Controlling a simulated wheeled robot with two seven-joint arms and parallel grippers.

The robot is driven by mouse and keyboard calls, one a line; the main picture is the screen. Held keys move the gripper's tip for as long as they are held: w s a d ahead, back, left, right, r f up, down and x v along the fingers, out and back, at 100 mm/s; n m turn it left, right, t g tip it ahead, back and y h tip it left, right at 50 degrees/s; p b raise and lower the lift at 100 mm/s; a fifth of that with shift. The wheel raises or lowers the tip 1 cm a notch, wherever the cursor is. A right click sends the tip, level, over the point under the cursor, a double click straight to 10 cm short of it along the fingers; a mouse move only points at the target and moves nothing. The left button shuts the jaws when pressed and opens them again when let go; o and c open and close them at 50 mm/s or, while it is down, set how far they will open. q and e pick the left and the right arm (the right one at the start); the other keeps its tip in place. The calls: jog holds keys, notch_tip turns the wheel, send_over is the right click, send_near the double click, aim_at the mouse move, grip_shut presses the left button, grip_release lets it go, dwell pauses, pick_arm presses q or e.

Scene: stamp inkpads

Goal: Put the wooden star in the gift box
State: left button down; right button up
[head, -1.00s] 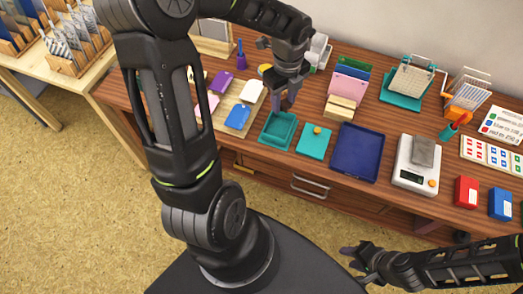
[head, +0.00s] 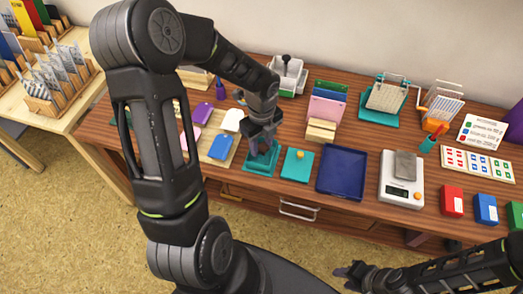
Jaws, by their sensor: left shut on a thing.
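The teal gift box (head: 250,172) stands open near the table's front edge. My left gripper (head: 263,154) points down into it, with its fingertips low between the walls. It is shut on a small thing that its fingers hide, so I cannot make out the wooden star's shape. The gripper also covers much of the box's inside. A teal lid (head: 293,168) with a gold knob lies just right of the box. My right gripper (head: 346,270) is low at the bottom, in front of the table and away from the objects; its opening is too small to judge.
A navy tray (head: 342,172) and a white scale (head: 401,180) stand right of the lid. A wooden board (head: 216,153) with coloured pads lies left of the box. A card rack (head: 325,107) stands behind the lid. Red and blue boxes (head: 485,209) are at the right.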

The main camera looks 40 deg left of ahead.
aim_at(262, 147)
pick_arm(q)
jog(key=shift+f, duration=1.9)
jog(key=shift+f, duration=0.25)
jog(key=c, duration=1.2)
grip_release()
jog(key=shift+r, duration=0.1)
jog(key=shift+o, duration=0.2)
jog(key=shift+r, duration=0.1)
notch_tip(262, 147, up, 12)
jog(key=shift+r+b, duration=0.1)
jog(key=shift+b, duration=0.2)
